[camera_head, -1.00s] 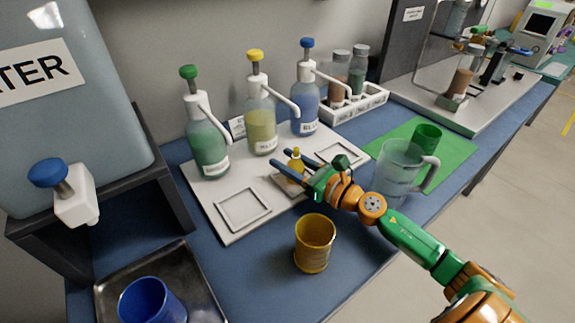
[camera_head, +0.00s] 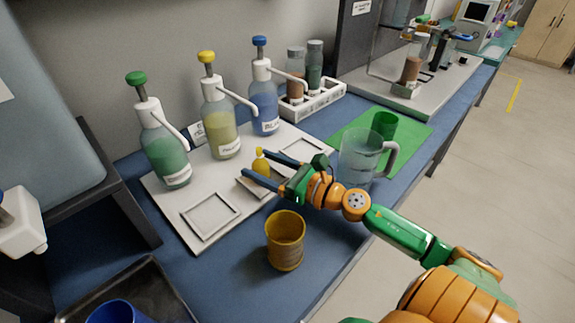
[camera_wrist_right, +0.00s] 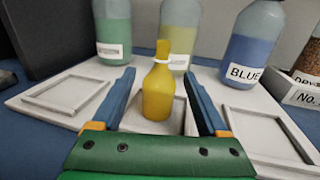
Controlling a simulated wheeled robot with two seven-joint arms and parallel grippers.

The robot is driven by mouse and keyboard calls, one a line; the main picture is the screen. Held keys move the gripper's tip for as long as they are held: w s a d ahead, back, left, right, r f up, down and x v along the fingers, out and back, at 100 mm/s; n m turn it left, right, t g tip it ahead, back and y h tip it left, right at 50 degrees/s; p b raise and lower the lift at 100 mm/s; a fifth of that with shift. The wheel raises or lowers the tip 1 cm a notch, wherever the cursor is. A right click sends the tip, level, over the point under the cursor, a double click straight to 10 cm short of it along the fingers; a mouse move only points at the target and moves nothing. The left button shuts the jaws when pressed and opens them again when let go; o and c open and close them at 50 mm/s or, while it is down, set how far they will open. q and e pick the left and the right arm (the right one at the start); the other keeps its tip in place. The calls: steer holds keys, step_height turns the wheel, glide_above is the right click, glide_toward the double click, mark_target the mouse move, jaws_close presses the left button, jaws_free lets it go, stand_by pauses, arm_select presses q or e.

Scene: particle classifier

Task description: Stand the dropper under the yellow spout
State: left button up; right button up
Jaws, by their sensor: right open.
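The dropper (camera_head: 260,163) is a small yellow bottle with a narrow tip. It stands upright on the middle square pad of the white board (camera_head: 165,203), in front of the yellow-topped pump bottle (camera_head: 222,138) and near the end of its white spout (camera_head: 240,99). My right gripper (camera_head: 245,164) is open, with its blue fingers on either side of the dropper. In the right wrist view the dropper (camera_wrist_right: 158,95) stands between the fingers, with visible gaps on both sides. My left gripper is out of view.
Green-topped (camera_head: 168,158) and blue-topped (camera_head: 264,107) pump bottles flank the yellow one. An amber cup (camera_head: 285,242) stands in front of the board. A clear jug (camera_head: 358,160) stands close to my right arm, beside a green mat (camera_head: 408,139).

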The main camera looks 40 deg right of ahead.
steer(key=b+v, duration=0.1)
steer(key=v, duration=0.8)
steer(key=shift+w, duration=0.1)
